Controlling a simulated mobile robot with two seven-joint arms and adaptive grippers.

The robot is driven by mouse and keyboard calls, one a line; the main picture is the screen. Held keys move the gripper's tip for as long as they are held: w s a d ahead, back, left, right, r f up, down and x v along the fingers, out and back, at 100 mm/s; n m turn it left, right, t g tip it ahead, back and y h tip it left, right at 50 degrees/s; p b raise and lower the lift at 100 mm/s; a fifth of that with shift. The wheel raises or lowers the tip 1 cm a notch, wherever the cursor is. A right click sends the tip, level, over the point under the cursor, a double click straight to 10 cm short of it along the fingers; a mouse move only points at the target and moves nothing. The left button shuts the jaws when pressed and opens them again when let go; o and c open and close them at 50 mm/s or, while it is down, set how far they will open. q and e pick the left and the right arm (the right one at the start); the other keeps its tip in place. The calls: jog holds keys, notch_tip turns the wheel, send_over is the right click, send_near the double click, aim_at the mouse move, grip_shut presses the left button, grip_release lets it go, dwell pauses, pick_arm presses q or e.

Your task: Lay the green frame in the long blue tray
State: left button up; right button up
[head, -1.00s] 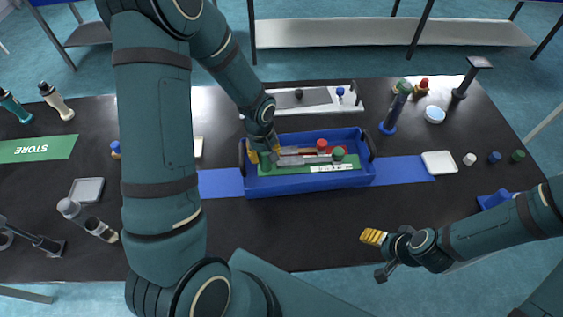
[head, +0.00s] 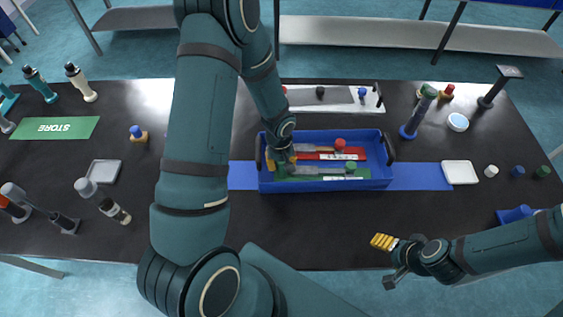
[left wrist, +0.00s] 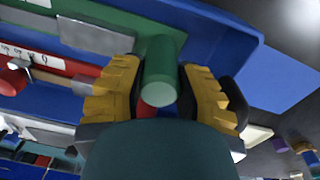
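The long blue tray (head: 300,186) lies in the middle of the dark table. The green frame (head: 310,175) is inside it along the near side and looks flat, with its post (left wrist: 160,75) at the left end. A red frame (head: 312,156) lies behind it in the tray; it also shows in the left wrist view (left wrist: 62,64). My left gripper (head: 281,165) is low at the tray's left end. Its yellow fingers stand on both sides of the green post with narrow gaps, so it looks open. My right gripper (head: 383,242) is away from the tray; its fingers overlap.
A blue strip (head: 420,177) runs under the tray. A white dish (head: 460,172) and small caps stand to the right. A white rack (head: 335,97) is behind the tray. A green STORE mat (head: 54,128) and bottles are at the left.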

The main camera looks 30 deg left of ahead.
pick_arm(q)
jog(key=o, duration=0.3)
jog(key=shift+o, duration=0.2)
notch_tip(320, 180, up, 11)
jog(key=shift+s+a+f+p, duration=0.1)
jog(key=shift+s+a+p, duration=0.05)
jog(key=shift+p, duration=0.4)
jog(key=s+d+f+m+h, duration=0.1)
jog(key=s+d+f+m, duration=0.1)
jog(key=d, duration=0.3)
jog(key=s+d+f+m+t+h, duration=0.1)
jog(key=s+d+f+m, duration=0.1)
jog(key=d+f, duration=0.3)
jog(key=s+d+f+m+h, duration=0.1)
jog(key=s+d+f, duration=0.2)
jog(key=d, duration=0.3)
jog(key=shift+s+d+f+m+t+h, duration=0.15)
jog(key=shift+s+d+m+t+h, duration=0.15)
jog(key=shift+s+d+m+h, duration=0.1)
jog(key=shift+s+d+f, duration=0.15)
jog(key=shift+s+d, duration=0.05)
